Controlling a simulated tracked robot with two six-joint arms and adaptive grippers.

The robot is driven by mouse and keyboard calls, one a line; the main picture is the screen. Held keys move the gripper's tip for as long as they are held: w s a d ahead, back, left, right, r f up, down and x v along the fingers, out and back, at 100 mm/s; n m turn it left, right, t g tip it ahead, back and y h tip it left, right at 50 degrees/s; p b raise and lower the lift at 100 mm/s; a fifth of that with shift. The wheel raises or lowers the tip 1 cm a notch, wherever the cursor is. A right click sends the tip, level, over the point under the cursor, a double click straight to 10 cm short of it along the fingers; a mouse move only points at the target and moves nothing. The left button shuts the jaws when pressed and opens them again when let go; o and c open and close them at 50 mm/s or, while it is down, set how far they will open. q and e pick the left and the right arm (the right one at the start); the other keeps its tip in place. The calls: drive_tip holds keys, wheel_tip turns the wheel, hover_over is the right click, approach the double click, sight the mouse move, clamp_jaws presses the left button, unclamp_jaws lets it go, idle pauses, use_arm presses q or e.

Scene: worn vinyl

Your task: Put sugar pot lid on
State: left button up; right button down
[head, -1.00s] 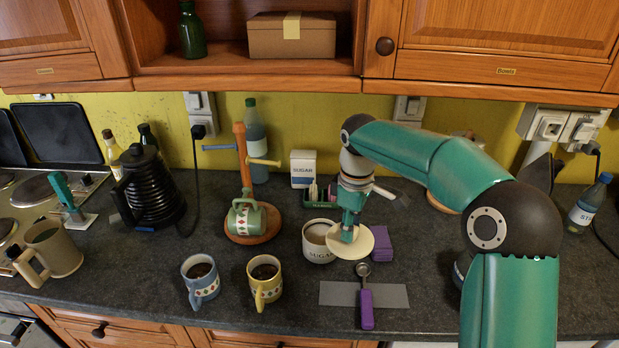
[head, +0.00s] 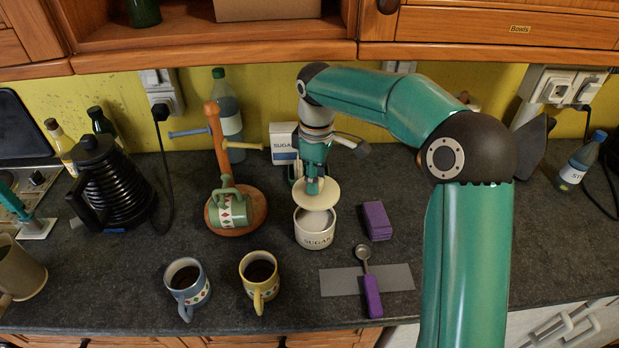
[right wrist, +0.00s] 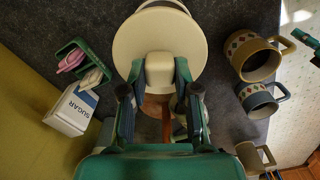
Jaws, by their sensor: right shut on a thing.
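The sugar pot (head: 314,238) is a white round pot marked SUGAR, standing upright on the worktop. Its cream round lid (head: 328,196) is just above it, over the back of the opening; the front of the opening still shows. My right gripper (head: 314,184) is above the lid and shut on its knob. In the right wrist view, the lid (right wrist: 152,32) is held by its square-looking knob between the fingers of my right gripper (right wrist: 160,92). Part of the pot's rim (right wrist: 192,8) shows behind the lid. Whether lid and pot touch is unclear.
A mug tree (head: 258,208) with a green mug stands left of the pot. Yellow (head: 259,278) and blue (head: 187,283) mugs are in front left. Purple packets (head: 377,221) and a purple-handled scoop (head: 372,292) lie right. A sugar box (head: 283,142) stands behind.

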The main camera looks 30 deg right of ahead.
sight(315, 197)
drive_tip(key=shift+s+a+f+b, duration=0.1)
drive_tip(key=shift+a+f+b, duration=0.05)
drive_tip(key=shift+f+b, duration=1.95)
drive_tip(key=shift+f, duration=1)
drive_tip(key=shift+r, duration=0.1)
drive_tip(key=shift+p, duration=0.35)
drive_tip(key=shift+f+b, duration=0.7)
drive_tip(key=shift+f, duration=0.25)
drive_tip(key=c, duration=0.8)
unclamp_jaws()
drive_tip(key=shift+o, duration=0.2)
drive_tip(key=shift+r, duration=0.1)
